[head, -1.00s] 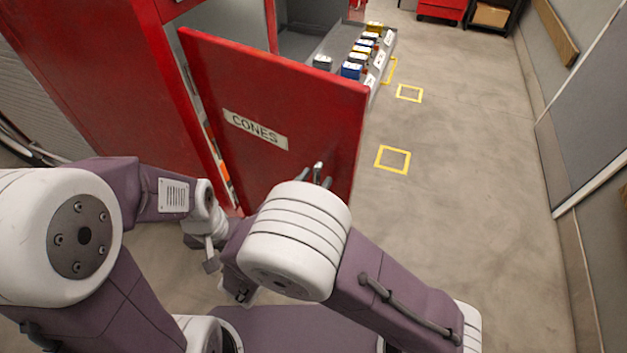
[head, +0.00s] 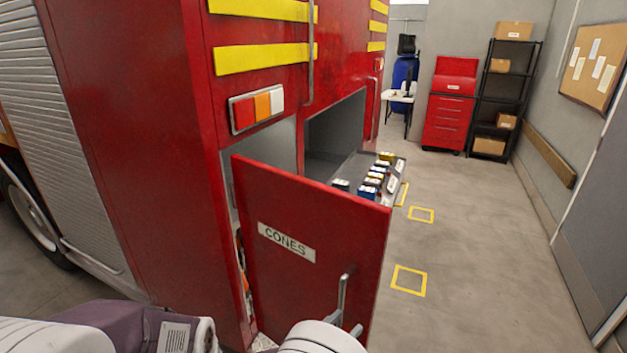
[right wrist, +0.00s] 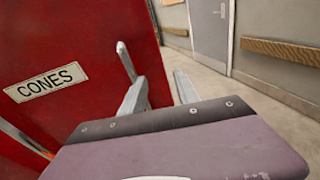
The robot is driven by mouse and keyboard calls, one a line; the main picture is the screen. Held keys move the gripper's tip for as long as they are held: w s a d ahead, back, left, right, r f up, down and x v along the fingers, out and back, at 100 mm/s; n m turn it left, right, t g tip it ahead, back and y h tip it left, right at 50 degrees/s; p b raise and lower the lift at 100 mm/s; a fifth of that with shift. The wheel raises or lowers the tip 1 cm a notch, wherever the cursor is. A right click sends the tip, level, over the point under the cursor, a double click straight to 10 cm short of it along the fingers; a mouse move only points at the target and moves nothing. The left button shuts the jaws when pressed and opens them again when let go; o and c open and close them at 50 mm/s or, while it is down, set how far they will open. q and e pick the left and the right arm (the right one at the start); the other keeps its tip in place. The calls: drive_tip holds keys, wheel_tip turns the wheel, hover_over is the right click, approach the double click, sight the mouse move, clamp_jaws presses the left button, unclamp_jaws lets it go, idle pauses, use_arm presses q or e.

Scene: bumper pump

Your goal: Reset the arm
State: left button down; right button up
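My right gripper (head: 346,324) shows only by its fingertips at the bottom of the head view, above my white arm joint. In the right wrist view the fingers of my right gripper (right wrist: 160,92) stand apart with nothing seen between them. They are close to the metal handle (head: 344,290) of the red door labelled CONES (head: 320,215). The handle also shows in the right wrist view (right wrist: 125,60), just beyond the left finger; whether they touch I cannot tell. My left arm shows at the lower left of the head view, but its gripper is out of frame.
The CONES door stands open from the red truck (head: 120,130). Behind it a pulled-out tray (head: 398,172) holds several small boxes. Yellow floor squares (head: 409,281) lie to the right on clear floor. A red tool cabinet (head: 449,110) and black shelf (head: 500,105) stand at the back.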

use_arm(q)
drive_tip(key=f+b, duration=0.3)
drive_tip(key=shift+w+d+f, duration=0.2)
drive_tip(key=shift+w+d, duration=0.05)
drive_tip(key=shift+w, duration=0.1)
use_arm(e)
drive_tip(key=s+d+f+m+g+y, duration=0.4)
drive_tip(key=d+f+m+g+y, duration=0.1)
drive_tip(key=m, duration=0.8)
drive_tip(key=s+d+f+m+g+y, duration=0.4)
drive_tip(key=d+f+m+g+y, duration=0.2)
drive_tip(key=m, duration=0.8)
drive_tip(key=shift+s+d+f+m, duration=0.35)
drive_tip(key=shift+d+f, duration=0.3)
drive_tip(key=shift+f, duration=0.25)
use_arm(q)
drive_tip(key=shift+s, duration=0.15)
use_arm(e)
drive_tip(key=shift+s+a, duration=0.1)
drive_tip(key=shift+s, duration=0.05)
